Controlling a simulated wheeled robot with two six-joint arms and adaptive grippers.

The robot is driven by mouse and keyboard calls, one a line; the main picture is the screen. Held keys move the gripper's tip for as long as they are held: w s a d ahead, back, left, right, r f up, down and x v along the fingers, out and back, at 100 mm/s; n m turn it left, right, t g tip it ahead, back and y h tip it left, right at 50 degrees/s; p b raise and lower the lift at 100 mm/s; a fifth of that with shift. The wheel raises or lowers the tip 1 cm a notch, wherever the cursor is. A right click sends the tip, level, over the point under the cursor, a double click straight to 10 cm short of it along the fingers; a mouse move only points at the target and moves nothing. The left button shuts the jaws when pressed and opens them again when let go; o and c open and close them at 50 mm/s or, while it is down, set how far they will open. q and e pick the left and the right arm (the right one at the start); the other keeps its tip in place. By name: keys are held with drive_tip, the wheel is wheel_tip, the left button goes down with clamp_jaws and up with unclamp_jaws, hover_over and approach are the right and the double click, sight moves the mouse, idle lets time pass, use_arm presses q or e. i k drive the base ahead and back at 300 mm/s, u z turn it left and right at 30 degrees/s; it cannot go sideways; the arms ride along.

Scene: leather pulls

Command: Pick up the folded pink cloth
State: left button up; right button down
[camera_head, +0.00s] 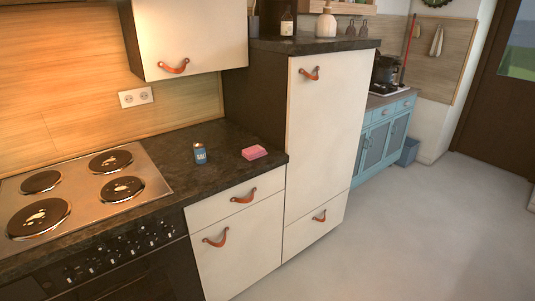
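The folded pink cloth (254,152) lies flat on the dark countertop (228,173), near its right front corner and close to the tall cabinet's side. Nothing touches it, and its top is uncovered. Neither of my grippers shows in the head view.
A blue salt container (200,153) stands left of the cloth. A stove (82,193) with several burners is further left. A tall white cabinet (325,132) rises to the right, and a wall cabinet (190,38) hangs above. The floor (410,235) at right is clear.

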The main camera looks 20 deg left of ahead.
sight(251, 153)
drive_tip(key=z, duration=0.6)
drive_tip(key=i, duration=1.55)
drive_tip(key=u, duration=0.6)
